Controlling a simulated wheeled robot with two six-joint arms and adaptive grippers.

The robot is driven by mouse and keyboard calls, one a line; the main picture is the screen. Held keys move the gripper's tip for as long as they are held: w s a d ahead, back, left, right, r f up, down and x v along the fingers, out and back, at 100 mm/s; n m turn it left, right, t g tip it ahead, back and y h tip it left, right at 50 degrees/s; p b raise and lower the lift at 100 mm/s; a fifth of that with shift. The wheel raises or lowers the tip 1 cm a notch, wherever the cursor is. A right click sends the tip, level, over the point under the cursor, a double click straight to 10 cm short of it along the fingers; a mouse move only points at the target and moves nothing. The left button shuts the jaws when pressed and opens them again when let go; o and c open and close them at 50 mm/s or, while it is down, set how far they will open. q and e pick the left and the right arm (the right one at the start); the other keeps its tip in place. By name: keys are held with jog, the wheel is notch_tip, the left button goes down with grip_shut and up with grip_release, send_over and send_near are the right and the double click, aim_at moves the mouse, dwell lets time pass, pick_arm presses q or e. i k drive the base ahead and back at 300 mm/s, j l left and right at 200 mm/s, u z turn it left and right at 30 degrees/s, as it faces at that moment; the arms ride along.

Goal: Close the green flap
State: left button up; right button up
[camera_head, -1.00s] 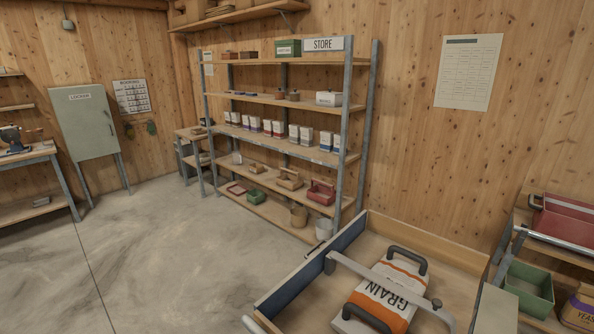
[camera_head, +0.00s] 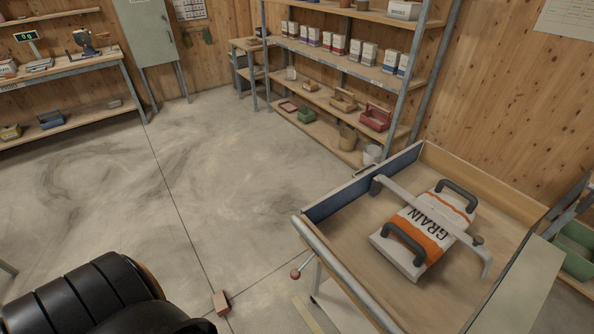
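A flat pale green panel (camera_head: 522,284) stands at the right end of the wooden tray-topped bench, cut off by the bottom edge; it may be the flap, but I cannot tell whether it is open. The bench's tray (camera_head: 330,238) holds a white and orange grain bag (camera_head: 430,228) with two dark handles, under a grey bar (camera_head: 425,207). A black ribbed part, likely of my own arm, fills the lower left. Neither gripper shows.
A small reddish block (camera_head: 221,303) lies on the floor. Shelving (camera_head: 330,75) stands behind, a grey-green cabinet (camera_head: 150,35) at the back left. The floor between is clear.

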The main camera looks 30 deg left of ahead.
aim_at(514, 307)
jog(key=u, duration=0.8)
jog(key=k+l+z, duration=0.1)
jog(key=l+z, duration=0.15)
jog(key=z, duration=0.15)
jog(key=l+z, duration=0.3)
jog(key=z, duration=0.15)
jog(key=l+z, duration=0.4)
jog(key=i+l+z, duration=0.1)
jog(key=l, duration=0.55)
jog(key=l+z, duration=0.1)
jog(key=l, duration=0.55)
jog(key=i, duration=0.1)
